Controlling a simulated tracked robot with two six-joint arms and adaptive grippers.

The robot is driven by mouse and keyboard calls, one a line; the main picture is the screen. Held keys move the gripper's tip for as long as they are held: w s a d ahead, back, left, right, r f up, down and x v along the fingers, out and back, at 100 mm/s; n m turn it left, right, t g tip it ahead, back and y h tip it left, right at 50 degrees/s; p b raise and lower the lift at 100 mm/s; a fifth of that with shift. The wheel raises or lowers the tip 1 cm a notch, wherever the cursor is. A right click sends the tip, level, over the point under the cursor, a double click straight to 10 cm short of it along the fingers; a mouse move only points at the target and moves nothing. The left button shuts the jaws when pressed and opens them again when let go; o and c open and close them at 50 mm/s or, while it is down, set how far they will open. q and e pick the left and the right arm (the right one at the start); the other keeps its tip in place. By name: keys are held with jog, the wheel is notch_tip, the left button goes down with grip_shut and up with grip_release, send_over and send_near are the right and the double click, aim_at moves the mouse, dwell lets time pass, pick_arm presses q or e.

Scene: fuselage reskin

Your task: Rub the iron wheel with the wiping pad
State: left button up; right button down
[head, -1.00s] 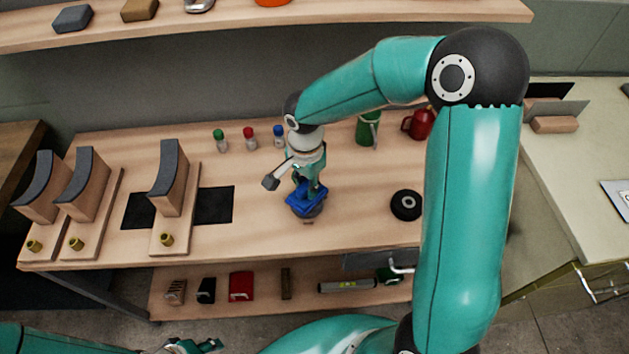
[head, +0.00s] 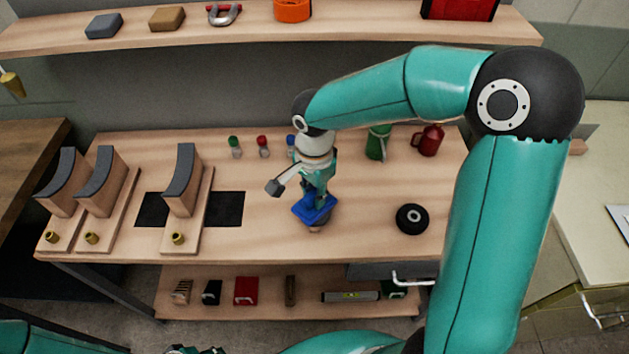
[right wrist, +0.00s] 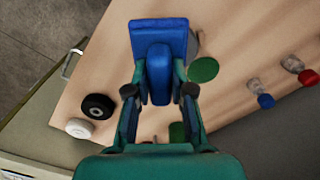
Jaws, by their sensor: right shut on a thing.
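My right gripper (head: 314,198) is shut on the blue wiping pad (head: 318,211), above the middle of the bench. In the right wrist view the pad (right wrist: 158,35) sits between the two fingers (right wrist: 158,90). A grey round thing (head: 323,224), likely the iron wheel, shows just under the pad and is mostly hidden by it. I cannot tell whether pad and wheel touch. A black wheel (head: 412,219) lies apart to the right; it also shows in the right wrist view (right wrist: 98,106), beside a white wheel (right wrist: 79,128). My left gripper (head: 195,350) barely shows at the bottom edge.
Wooden stands with curved dark tops (head: 182,180) fill the bench's left. Shelves above and below hold other items. Bare bench (head: 365,200) lies between pad and black wheel.

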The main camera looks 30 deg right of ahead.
jog(key=shift+r+p, duration=0.55)
jog(key=shift+r, duration=0.65)
